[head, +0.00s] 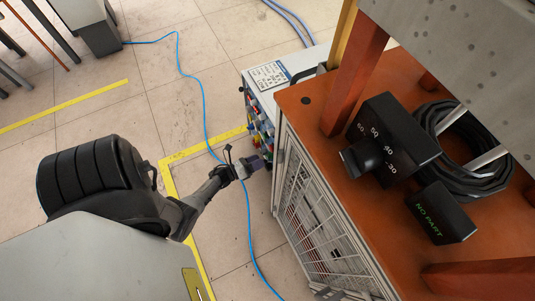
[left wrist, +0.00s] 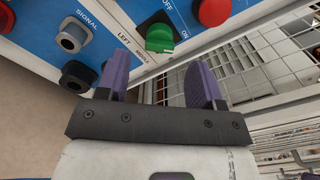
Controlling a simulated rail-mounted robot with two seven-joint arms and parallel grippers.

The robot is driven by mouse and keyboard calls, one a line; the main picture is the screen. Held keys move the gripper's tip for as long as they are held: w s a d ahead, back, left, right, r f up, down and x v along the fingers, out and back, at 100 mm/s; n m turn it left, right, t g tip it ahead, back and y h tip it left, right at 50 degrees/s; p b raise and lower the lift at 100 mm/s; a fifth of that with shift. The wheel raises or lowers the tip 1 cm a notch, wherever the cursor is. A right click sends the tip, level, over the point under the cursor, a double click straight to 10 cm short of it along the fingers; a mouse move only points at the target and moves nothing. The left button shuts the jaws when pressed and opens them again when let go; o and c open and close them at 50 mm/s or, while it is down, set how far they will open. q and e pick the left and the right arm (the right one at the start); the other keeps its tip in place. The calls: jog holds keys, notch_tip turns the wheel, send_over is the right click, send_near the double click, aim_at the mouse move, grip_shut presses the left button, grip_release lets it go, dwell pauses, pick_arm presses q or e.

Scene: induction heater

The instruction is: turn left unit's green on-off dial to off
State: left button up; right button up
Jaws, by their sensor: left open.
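The green on-off dial (left wrist: 160,38) sits on a black square plate on the blue panel, at the top middle of the left wrist view. An OFF label is above it and an ON label at its lower right. I cannot tell for sure which label the dial points at. My left gripper (left wrist: 160,64) is open, with its two purple fingers just below the dial, one to each side, and nothing between them. In the head view my left gripper (head: 258,164) is at the control side of the white unit (head: 285,68); the dial cannot be made out there.
A wire-mesh cage (head: 306,200) stands close to the right of the gripper. An orange table (head: 400,235) carries a black dial box and a cable coil. A blue cable (head: 204,95) crosses the open floor.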

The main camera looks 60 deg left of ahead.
aim_at(267, 157)
pick_arm(q)
jog(key=shift+w+b, duration=0.55)
jog(key=shift+w, duration=1.95)
jog(key=c, duration=0.9)
